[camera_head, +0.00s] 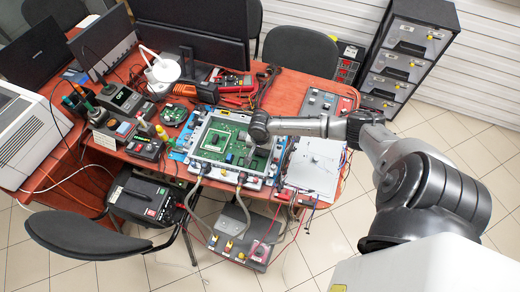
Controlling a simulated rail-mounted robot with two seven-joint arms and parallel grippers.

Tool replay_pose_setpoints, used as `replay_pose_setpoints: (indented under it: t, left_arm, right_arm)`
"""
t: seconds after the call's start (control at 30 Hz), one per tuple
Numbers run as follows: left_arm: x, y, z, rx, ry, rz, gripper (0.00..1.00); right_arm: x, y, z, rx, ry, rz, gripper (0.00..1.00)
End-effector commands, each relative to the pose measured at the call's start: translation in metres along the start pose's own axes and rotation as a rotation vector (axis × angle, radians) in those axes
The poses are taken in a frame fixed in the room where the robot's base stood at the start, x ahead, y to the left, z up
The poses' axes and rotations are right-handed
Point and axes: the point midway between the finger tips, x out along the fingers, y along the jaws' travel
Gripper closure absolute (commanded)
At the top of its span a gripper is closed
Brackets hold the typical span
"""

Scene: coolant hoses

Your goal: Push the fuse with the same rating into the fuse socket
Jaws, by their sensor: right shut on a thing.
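My right gripper (249,153) points down over the right part of a green circuit board (208,152). The board sits in a grey frame on the red-brown bench. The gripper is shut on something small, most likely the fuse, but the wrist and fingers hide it. The fuse socket and any rating marks are too small or too covered to make out. I cannot tell whether the held thing touches the board. My left gripper is not in view.
Grey hoses (242,180) hang from the frame's front edge. A white panel (315,167) lies right of the board. Soldering gear (126,98), a white lamp (163,72) and red-handled tools (236,90) crowd the left and back. A drawer cabinet (407,50) stands behind right. Open floor lies right.

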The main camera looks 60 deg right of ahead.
Motion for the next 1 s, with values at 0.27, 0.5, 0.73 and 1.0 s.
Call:
replay_pose_setpoints:
  t: [0.27,0.5,0.73,1.0]
  left_arm:
    - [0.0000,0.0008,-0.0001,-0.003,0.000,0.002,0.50]
    - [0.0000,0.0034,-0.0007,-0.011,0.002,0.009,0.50]
    - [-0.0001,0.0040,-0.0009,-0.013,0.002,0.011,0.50]
    - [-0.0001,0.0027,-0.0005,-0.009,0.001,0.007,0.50]
  right_arm:
    - [0.0000,-0.0001,0.0002,0.000,0.000,0.000,0.60]
    - [0.0000,-0.0001,0.0002,0.000,0.000,0.000,0.46]
    - [0.0000,0.0002,0.0001,0.000,0.000,0.001,0.33]
    - [0.0004,0.0010,0.0002,0.000,0.000,0.003,0.33]
